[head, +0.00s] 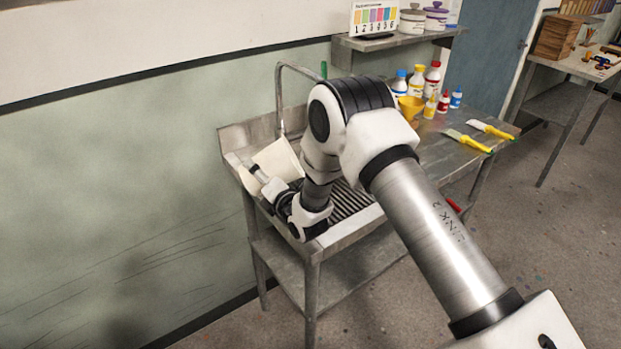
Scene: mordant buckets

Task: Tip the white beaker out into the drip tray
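The white beaker (280,158) is at the left end of the steel sink table, tilted and above the ribbed drip tray (350,203). My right arm comes in from the lower right and bends down over the tray. My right gripper (254,168) is at the beaker's left side and appears shut on it; the exact finger contact is small and partly hidden. The beaker's inside and any liquid cannot be made out. My arm covers the middle of the tray. My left gripper is not in view.
A faucet (281,88) rises behind the beaker. Several bottles, a yellow cup (411,106) and yellow-handled brushes (468,141) stand or lie on the table's right part. A shelf (392,40) holds jars and a colour chart. The wall is close on the left.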

